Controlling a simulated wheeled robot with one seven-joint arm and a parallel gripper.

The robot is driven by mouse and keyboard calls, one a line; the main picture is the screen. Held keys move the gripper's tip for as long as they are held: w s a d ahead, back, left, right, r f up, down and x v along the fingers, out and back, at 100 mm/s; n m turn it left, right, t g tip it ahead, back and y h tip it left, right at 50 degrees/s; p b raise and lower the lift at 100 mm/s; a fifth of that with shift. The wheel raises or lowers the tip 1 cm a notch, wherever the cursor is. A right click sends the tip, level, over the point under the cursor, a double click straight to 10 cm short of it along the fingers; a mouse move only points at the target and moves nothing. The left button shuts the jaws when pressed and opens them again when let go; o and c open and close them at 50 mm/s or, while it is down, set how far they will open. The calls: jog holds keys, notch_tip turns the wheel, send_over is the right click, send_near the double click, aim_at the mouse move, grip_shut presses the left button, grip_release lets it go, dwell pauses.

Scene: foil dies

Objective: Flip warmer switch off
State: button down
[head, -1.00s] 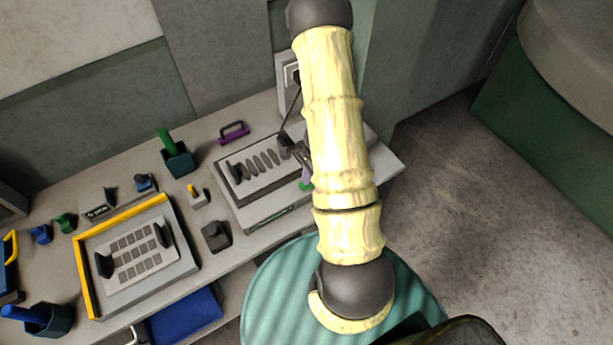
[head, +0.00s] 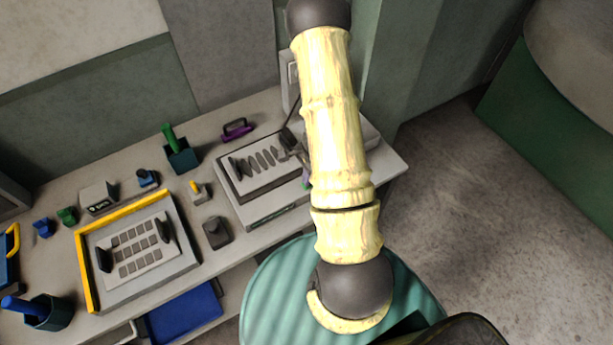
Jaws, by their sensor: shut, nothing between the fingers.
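The warmer (head: 236,192) is a light grey box at the back right of the bench, with a row of dark foil dies (head: 262,161) on its top plate. My gripper (head: 298,152) is at the right end of the die row, low over the warmer, and looks shut and empty. My arm hides much of it and the warmer's right part. A small purple-grey piece (head: 306,182) shows beside my arm at the warmer's right edge. I cannot make out the switch or its position.
A yellow-edged tray (head: 84,270) with a die plate stands at the left. A purple-handled tool (head: 237,128), a dark cup (head: 182,156) with a green handle and a dark block (head: 217,232) are near the warmer. A cable runs to the wall. The bench's right corner (head: 392,170) is clear.

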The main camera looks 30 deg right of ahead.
jog(key=shift+d, duration=0.25)
jog(key=shift+d+r, duration=0.15)
jog(key=shift+d, duration=0.5)
jog(key=r+p, duration=0.4)
jog(key=shift+d, duration=0.35)
jog(key=shift+w+d+r, duration=0.1)
jog(key=shift+d+r, duration=0.1)
jog(key=shift+r, duration=0.15)
notch_tip(320, 180, up, 9)
jog(key=d+b, duration=0.1)
jog(key=shift+d, duration=0.4)
